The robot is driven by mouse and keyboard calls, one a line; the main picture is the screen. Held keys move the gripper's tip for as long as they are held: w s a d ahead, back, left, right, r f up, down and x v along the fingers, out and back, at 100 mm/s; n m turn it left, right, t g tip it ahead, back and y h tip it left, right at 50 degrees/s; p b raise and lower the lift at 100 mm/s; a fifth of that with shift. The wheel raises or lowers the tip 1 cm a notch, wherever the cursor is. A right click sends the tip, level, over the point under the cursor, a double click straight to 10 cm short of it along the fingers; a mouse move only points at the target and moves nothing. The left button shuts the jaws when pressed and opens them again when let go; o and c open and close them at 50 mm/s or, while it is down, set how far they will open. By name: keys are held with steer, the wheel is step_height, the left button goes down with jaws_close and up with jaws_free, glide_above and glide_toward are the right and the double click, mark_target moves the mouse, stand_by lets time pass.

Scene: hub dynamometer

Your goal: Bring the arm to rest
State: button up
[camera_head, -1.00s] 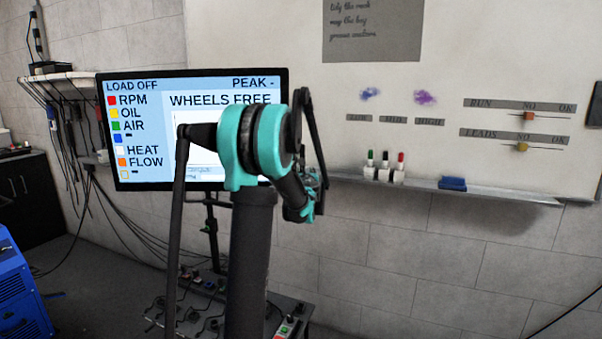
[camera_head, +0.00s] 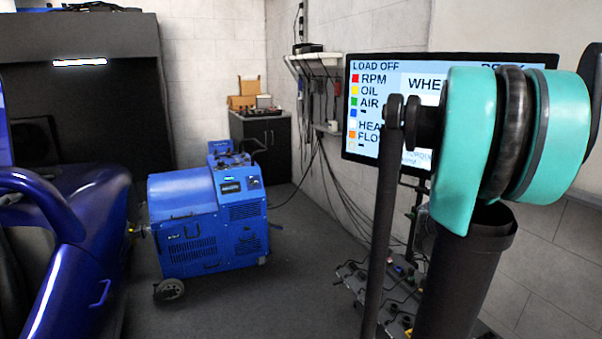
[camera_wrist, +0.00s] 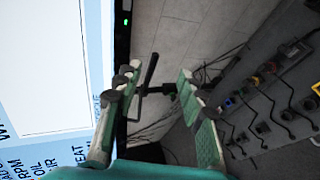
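My arm stands at the right of the head view, with a large teal and black joint (camera_head: 465,150) and dark links in front of the screen. The end of the arm does not show in the head view. In the wrist view my gripper (camera_wrist: 157,80) is open, its two green padded fingers well apart. I see nothing held between the fingers. A dark stand shows behind the gap, and the screen (camera_wrist: 45,70) fills the left of that view.
The screen (camera_head: 368,153) reads "LOAD OFF" and is partly hidden by my arm. A panel with cables and knobs (camera_wrist: 285,90) lies low beside it. A blue wheeled machine (camera_head: 205,220) stands left of centre, a blue car (camera_head: 75,265) at far left. Grey floor (camera_head: 300,260) is clear between.

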steer(key=s+a+f+m+g+y, duration=0.1)
steer(key=s+a+f+m+y, duration=0.1)
steer(key=s+a+f, duration=0.4)
steer(key=s+a+f+m+g+y, duration=0.2)
steer(key=s+a+f, duration=0.4)
steer(key=a, duration=1)
steer(key=s+a+f+m+g+y, duration=0.2)
steer(key=s+a+f+m+y, duration=0.2)
steer(key=a, duration=0.7)
steer(key=s+f+y, duration=0.2)
steer(key=s+f, duration=0.1)
steer(key=shift+s, duration=0.3)
